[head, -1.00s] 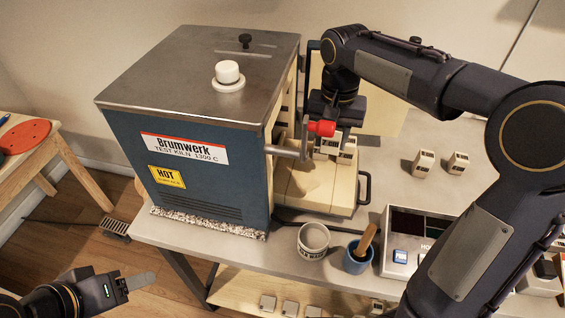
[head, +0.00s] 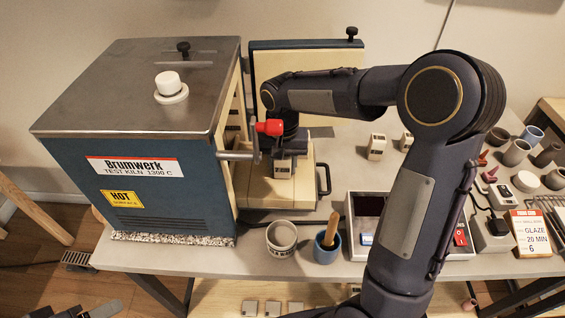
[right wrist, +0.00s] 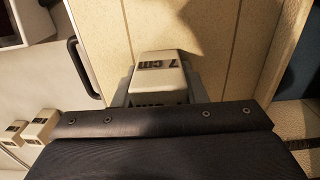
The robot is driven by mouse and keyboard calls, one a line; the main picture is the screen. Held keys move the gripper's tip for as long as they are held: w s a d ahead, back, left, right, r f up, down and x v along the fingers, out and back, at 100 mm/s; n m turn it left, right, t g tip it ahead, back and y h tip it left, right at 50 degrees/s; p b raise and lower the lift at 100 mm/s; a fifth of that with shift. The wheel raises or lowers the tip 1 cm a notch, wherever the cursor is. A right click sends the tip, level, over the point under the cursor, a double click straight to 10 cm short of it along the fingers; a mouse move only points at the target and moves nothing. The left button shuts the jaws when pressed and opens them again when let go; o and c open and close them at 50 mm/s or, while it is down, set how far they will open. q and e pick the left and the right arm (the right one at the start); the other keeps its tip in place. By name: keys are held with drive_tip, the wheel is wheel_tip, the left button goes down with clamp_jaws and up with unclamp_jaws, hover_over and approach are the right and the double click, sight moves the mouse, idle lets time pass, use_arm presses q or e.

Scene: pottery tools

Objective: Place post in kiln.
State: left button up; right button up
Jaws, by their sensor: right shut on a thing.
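My right gripper (head: 285,157) is shut on a pale post (head: 283,168) at the open right side of the blue kiln (head: 165,185). In the right wrist view the post (right wrist: 158,72) shows a "7 cm" mark and sits between the fingers, over the cream hearth slab (right wrist: 203,40). In the head view the slab (head: 270,196) sticks out of the kiln's opening. I cannot tell whether the post touches it. Part of my left gripper (head: 92,310) shows at the bottom left edge; its fingers are not clear.
The kiln's open door (head: 300,62) stands behind my right arm. A black handle (head: 325,180) edges the slab. Two more posts (head: 376,147) (head: 406,142) stand on the table.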

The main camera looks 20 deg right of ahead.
drive_tip(key=shift+f, duration=0.1)
drive_tip(key=o, duration=1.1)
drive_tip(key=shift+r, duration=0.3)
wheel_tip(320, 180, up, 12)
drive_tip(key=shift+f, duration=0.15)
